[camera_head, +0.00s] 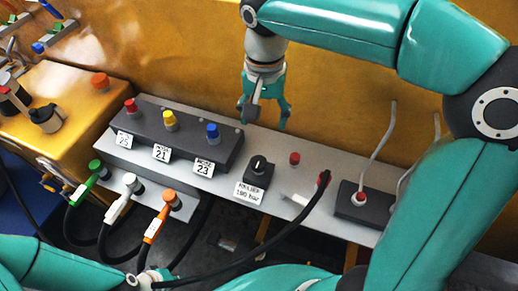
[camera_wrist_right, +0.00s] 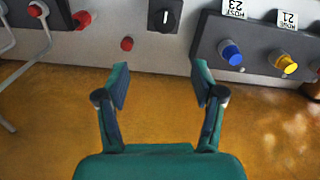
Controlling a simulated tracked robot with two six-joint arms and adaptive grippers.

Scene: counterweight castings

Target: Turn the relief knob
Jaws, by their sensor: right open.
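The relief knob (camera_head: 258,165) is a black rotary knob with a white pointer line on a small dark box.
A dark block with red, yellow and blue knobs (camera_head: 170,121) stands left of the relief knob. A red button (camera_head: 294,158) is close on its right. A black hose (camera_head: 285,228) curves in front. A dark box with grey levers (camera_head: 362,203) stands farther right.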

